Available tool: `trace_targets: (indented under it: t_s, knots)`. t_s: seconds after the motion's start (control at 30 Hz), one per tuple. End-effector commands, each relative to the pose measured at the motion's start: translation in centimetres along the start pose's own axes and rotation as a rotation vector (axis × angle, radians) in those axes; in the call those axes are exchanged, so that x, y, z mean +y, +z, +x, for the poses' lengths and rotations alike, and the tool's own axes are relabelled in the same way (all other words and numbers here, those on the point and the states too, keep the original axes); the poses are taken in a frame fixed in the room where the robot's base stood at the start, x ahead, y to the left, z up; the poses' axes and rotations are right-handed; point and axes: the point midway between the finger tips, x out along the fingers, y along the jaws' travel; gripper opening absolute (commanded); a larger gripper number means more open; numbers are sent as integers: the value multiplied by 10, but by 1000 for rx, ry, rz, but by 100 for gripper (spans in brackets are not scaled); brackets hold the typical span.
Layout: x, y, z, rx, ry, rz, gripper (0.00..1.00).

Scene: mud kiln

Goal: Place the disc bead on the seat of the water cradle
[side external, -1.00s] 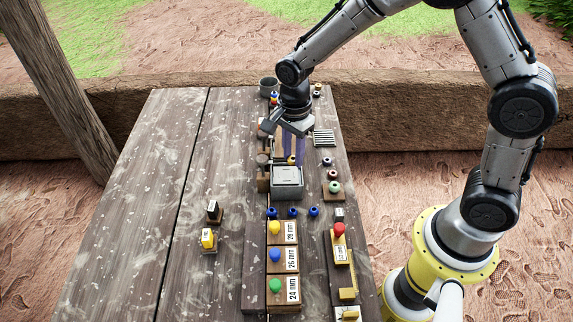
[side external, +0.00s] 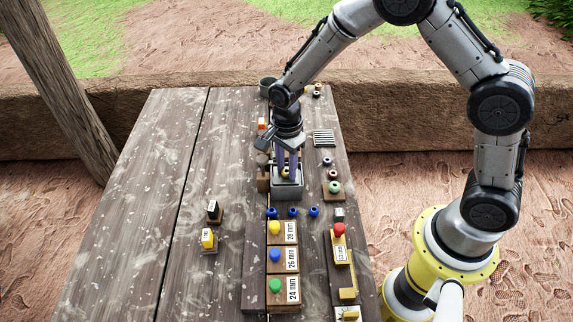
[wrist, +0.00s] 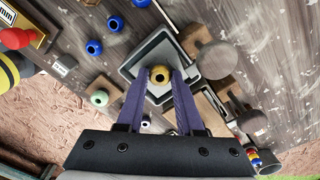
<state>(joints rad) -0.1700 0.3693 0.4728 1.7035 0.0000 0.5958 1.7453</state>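A yellow bead with a dark hole (wrist: 160,76) sits between the two purple fingertips of my gripper (wrist: 160,78), which look shut on its sides. The side view shows the bead small (side external: 285,173) at the finger ends of my gripper (side external: 287,171). Below it is a grey square open-topped box (side external: 288,193), apparently the water cradle; its rim (wrist: 127,72) surrounds the bead in the wrist view. The bead is over or inside the opening; I cannot tell whether it touches anything. The seat is hidden behind the bead and fingers.
Round brown-topped posts (wrist: 215,60) stand close beside the box. Several blue beads (side external: 292,212) lie in front of it. A green bead (side external: 334,187) sits on a wooden block to the right. A slotted rack (side external: 324,138) lies behind.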

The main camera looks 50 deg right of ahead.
Motion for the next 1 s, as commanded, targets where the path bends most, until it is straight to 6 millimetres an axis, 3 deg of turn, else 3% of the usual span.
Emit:
trace_targets:
  t_s: [0.03,0.13,0.53,1.0]
  knots:
    - [0,0,0,0,0,0,46]
    - [0,0,0,0,0,0,62]
    - [0,0,-9,0,-2,0,62]
    - [-1,0,-97,-1,-5,0,62]
